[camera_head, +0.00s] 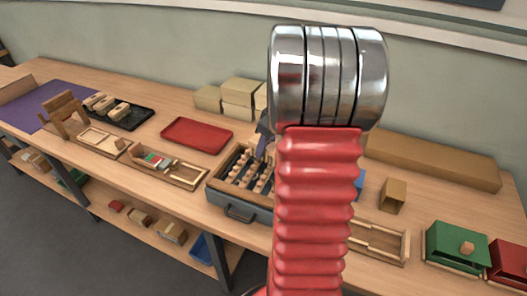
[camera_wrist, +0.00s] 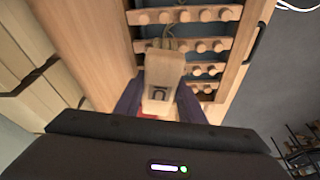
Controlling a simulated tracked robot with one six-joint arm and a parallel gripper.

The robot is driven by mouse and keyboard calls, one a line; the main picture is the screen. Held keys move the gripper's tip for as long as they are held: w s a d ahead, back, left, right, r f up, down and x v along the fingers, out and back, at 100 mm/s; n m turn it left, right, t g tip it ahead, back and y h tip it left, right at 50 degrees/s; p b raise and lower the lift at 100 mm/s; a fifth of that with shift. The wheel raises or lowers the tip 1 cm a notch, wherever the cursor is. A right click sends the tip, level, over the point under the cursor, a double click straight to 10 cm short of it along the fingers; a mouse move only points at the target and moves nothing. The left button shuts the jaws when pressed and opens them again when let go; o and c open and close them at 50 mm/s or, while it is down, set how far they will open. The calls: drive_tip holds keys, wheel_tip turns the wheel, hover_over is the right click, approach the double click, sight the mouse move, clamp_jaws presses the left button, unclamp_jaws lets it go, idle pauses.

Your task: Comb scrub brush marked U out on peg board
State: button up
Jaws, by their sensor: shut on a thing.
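A pale wooden brush block marked U (camera_wrist: 163,71) is between the two dark fingers of my gripper (camera_wrist: 158,92) in the wrist view, and the gripper is shut on it. Thin tan strands (camera_wrist: 172,40) show at its far end, against the peg board. The peg board (camera_wrist: 142,46), with rows of round wooden pegs, lies just beyond the block; I cannot tell whether the strands touch the pegs. In the head view the peg board (camera_head: 216,186) is on the bench, and my gripper (camera_head: 263,143) is over its right part, mostly hidden by my red arm.
A red tray (camera_head: 196,134) lies left of the board, with a wooden tray of coloured pieces (camera_head: 190,175) in front of it. A black tray with several brushes (camera_head: 135,119) is further left. Green (camera_head: 458,245) and red boxes stand at right.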

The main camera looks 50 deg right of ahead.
drive_tip(key=shift+r, duration=2.3)
drive_tip(key=o, duration=0.4)
drive_tip(key=shift+c, duration=1.6)
drive_tip(key=shift+s, duration=0.1)
